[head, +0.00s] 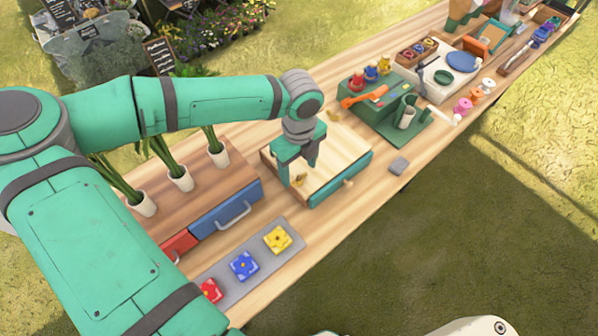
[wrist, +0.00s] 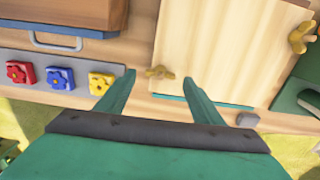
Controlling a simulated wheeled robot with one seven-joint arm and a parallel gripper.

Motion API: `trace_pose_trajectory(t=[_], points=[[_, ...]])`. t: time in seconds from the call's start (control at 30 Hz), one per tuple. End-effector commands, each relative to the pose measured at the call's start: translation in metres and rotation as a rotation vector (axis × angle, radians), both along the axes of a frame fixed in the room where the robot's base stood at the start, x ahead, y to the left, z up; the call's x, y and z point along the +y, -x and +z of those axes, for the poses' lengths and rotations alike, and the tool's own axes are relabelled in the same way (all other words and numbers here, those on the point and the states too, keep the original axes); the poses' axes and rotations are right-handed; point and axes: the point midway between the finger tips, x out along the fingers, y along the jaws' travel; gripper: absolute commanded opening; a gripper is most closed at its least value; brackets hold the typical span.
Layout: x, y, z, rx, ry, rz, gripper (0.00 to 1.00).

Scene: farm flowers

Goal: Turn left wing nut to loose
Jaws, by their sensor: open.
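The left wing nut (wrist: 160,72) is small and brass-coloured. In the wrist view it sits at the lower left corner of a pale wooden board (wrist: 215,45), its wings lying roughly across the picture. It also shows in the head view (head: 299,181), below my gripper. A second wing nut (wrist: 300,37) is at the board's right side, its wings slanted; it also shows in the head view (head: 333,116). My gripper (head: 299,172) is open and points down over the left wing nut. In the wrist view the nut appears between the fingertips (wrist: 158,77); contact cannot be told.
A teal-edged box (head: 340,181) lies under the board. A blue drawer (head: 226,208) and potted stems (head: 180,178) stand to the left. A grey tray (head: 262,258) with red, blue and yellow flower blocks is in front. A grey block (head: 398,165) lies to the right.

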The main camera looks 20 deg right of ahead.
Motion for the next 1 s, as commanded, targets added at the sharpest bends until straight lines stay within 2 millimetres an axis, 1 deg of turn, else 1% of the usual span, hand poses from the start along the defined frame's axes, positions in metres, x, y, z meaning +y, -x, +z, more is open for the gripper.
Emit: trace_pose_trajectory(t=[0.03, 0.2, 0.3, 0.4, 0.5, 0.6, 1.0], points=[[0.000, -0.001, 0.011, -0.004, 0.001, 0.000, 0.61], [0.000, -0.001, 0.043, -0.003, 0.000, 0.001, 0.61], [0.000, 0.000, 0.059, -0.002, 0.000, 0.001, 0.61], [0.000, 0.000, 0.070, -0.001, 0.000, 0.001, 0.61], [0.000, 0.000, 0.077, -0.001, 0.000, 0.000, 0.61], [0.000, 0.000, 0.080, 0.000, 0.000, 0.000, 0.61], [0.000, 0.000, 0.080, 0.000, 0.000, 0.000, 0.61]])
